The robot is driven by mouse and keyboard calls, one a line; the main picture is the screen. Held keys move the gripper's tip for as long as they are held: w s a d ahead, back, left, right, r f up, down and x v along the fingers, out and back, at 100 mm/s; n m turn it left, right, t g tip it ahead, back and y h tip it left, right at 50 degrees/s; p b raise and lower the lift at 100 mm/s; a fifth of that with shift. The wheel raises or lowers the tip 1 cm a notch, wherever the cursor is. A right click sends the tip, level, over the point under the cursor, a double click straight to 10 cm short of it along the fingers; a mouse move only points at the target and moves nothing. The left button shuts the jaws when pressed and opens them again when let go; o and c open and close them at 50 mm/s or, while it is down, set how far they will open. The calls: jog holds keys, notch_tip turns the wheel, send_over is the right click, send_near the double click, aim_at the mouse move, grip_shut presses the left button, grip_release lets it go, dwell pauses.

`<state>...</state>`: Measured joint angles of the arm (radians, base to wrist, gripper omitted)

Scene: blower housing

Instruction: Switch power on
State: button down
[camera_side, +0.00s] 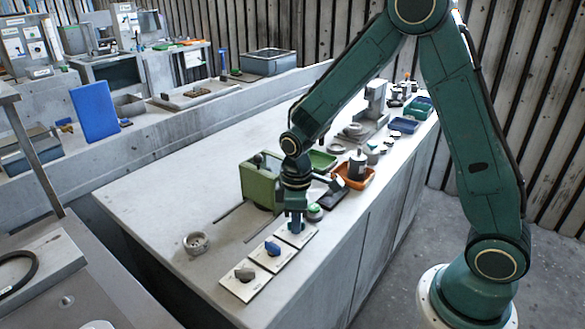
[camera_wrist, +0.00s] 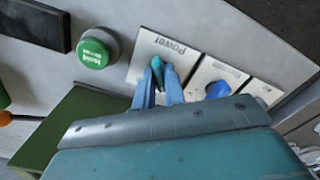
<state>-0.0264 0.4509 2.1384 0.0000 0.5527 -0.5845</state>
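The plate marked "Power" (camera_wrist: 150,45) lies flat on the bench in the wrist view, with a teal knob (camera_wrist: 157,68) on it. My gripper (camera_wrist: 159,72) is down at this plate, with one blue finger on each side of the knob. The fingers are close to the knob, but whether they touch it is unclear. In the side view my gripper (camera_side: 296,226) points straight down over the rearmost of three pale plates, and it hides the knob there. The Power plate (camera_side: 306,237) shows around the fingertips.
A plate with a blue knob (camera_side: 272,248) and one with a grey knob (camera_side: 245,274) lie nearer the front. A green button (camera_wrist: 93,52) stands beside the Power plate. A green housing (camera_side: 258,182) and an orange tray (camera_side: 355,180) are behind.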

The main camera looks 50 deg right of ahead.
jog(key=shift+m, duration=7)
jog(key=c, duration=1.6)
grip_release()
